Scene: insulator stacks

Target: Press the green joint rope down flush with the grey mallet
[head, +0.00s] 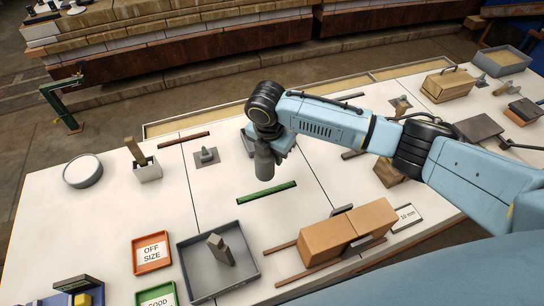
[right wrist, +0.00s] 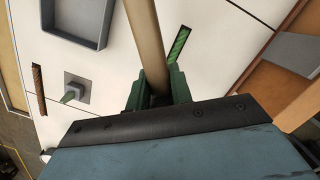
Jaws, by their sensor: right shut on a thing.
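The green joint rope (head: 267,192) lies as a thin straight strip in the seam of the white slab top, near its middle. It also shows in the right wrist view (right wrist: 178,45), just beyond my jaws. My right gripper (right wrist: 158,92) is shut on the tan handle (right wrist: 147,45) of the mallet. In the head view a dark grey cylinder (head: 264,160), seemingly the mallet head, hangs below my right wrist, just behind the rope and apart from it in the picture. How high the rope stands in its seam is too small to tell. My left gripper is out of view.
A grey tray (head: 256,268) holding a grey block stands at front left, beside an orange OFF SIZE tray (head: 135,269). Tan blocks (head: 347,232) lie on rails at front right. A small grey plate (head: 207,158) is left of my wrist. The slab around the rope is clear.

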